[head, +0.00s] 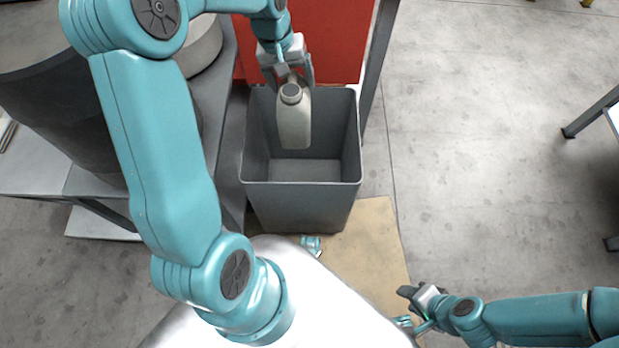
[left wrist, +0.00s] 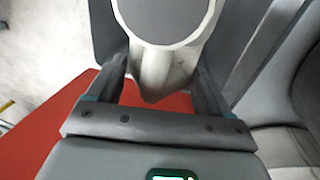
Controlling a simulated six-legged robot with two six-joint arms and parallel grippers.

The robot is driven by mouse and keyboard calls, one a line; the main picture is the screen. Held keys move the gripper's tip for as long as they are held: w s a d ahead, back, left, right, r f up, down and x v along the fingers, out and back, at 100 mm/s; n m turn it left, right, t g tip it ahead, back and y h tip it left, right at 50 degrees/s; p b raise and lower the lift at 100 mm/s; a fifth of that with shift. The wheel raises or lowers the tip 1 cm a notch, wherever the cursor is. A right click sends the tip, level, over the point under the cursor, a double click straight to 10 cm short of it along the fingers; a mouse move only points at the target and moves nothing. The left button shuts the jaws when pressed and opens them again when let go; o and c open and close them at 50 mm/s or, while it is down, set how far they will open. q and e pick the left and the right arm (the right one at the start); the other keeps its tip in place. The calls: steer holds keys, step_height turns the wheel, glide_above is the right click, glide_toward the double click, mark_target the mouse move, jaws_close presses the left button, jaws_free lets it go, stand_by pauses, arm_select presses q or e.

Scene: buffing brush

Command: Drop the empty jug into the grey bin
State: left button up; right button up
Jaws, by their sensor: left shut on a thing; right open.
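The jug (head: 294,122) is pale and off-white with a dark grey cap, and hangs roughly upright over the grey bin (head: 300,201). Its lower part shows against the inside of the open bin. My left gripper (head: 288,80) is shut on the jug near its top. My right gripper (head: 418,296) is open and empty at the lower right, well away from the bin.
A red panel (head: 335,45) stands behind the bin. A grey table (head: 215,110) with a large dark rounded object (head: 90,125) is on the left. A tan mat (head: 375,235) lies under the bin. The concrete floor (head: 490,130) to the right is mostly clear.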

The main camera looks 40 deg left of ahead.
arm_select(q)
step_height(320, 180, down, 6)
steer(key=b, duration=0.4)
steer(key=shift+w+b, duration=0.1)
steer(key=shift+b, duration=0.25)
steer(key=shift+r, duration=0.1)
steer(key=o, duration=1.3)
steer(key=shift+c, duration=0.2)
step_height(320, 180, up, 16)
steer(key=s+a+p, duration=0.2)
steer(key=p, duration=0.3)
steer(key=shift+a+p, duration=0.2)
steer(key=shift+p, duration=0.2)
